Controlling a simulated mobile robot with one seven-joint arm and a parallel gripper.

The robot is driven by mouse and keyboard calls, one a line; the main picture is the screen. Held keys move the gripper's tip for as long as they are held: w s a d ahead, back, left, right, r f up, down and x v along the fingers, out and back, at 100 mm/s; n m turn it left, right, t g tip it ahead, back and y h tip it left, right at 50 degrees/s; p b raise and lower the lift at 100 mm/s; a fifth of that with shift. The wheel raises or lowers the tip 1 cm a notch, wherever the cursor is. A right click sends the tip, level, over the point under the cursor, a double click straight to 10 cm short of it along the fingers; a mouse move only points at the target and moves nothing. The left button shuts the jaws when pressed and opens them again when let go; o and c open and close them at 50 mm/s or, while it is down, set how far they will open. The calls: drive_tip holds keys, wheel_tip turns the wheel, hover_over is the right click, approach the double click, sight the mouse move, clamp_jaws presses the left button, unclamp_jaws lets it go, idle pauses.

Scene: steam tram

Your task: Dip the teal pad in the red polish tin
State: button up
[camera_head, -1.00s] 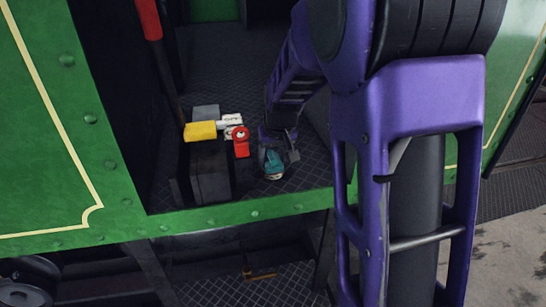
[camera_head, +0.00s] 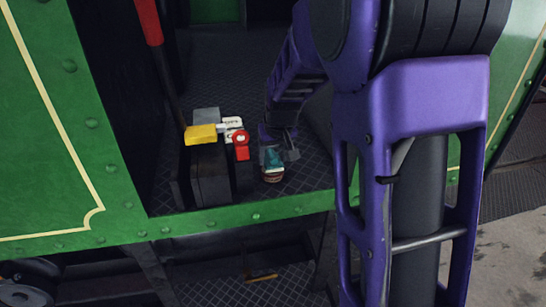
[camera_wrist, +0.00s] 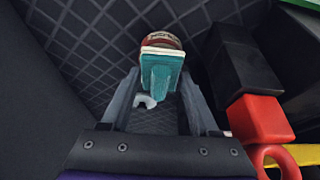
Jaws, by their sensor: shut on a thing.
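The teal pad (camera_head: 272,157) is held in my gripper (camera_head: 278,151), low over the tram's dark tread-plate floor. In the wrist view the teal pad (camera_wrist: 160,72) is between the two fingers of my gripper (camera_wrist: 160,88), with a pale layer at its far end. The red polish tin (camera_wrist: 162,39) shows just beyond that end, with a light label band and its lower part partly hidden by the pad. In the head view the tin (camera_head: 272,178) is a small reddish rim directly under the pad. I cannot tell whether pad and tin touch.
A dark box (camera_head: 210,178) stands left of the pad, with a yellow block (camera_head: 200,134) and a red block with a ring (camera_head: 241,145) at its top. The green sill (camera_head: 240,214) runs along the front. A small white hooked piece (camera_wrist: 146,101) shows between my fingers.

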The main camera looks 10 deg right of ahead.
sight(271, 151)
drive_tip(key=shift+r+p, duration=1.8)
drive_tip(key=shift+r, duration=1.1)
drive_tip(key=shift+s+f, duration=0.1)
